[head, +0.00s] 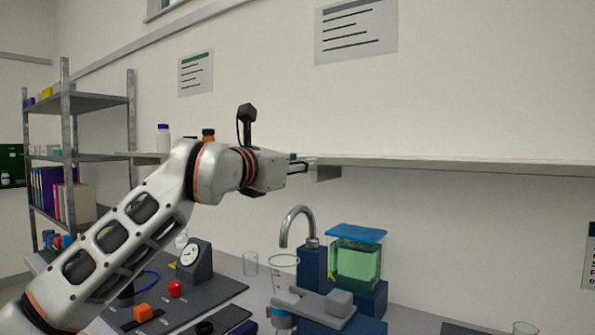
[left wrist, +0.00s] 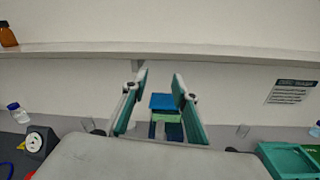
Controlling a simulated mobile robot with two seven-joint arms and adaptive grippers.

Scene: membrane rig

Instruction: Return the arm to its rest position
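My left arm comes in from the left in the head view and reaches up toward the wall shelf. My left gripper (head: 298,167) is raised in front of the shelf edge, well above the bench. In the left wrist view its two teal-lined fingers (left wrist: 159,100) stand apart with nothing between them that they touch. The green tank with a blue lid (head: 356,255) shows beyond and between the fingers in the wrist view (left wrist: 165,115). My right gripper is in neither view.
The wall shelf (head: 440,162) runs close by the gripper. A rack (head: 66,140) stands left.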

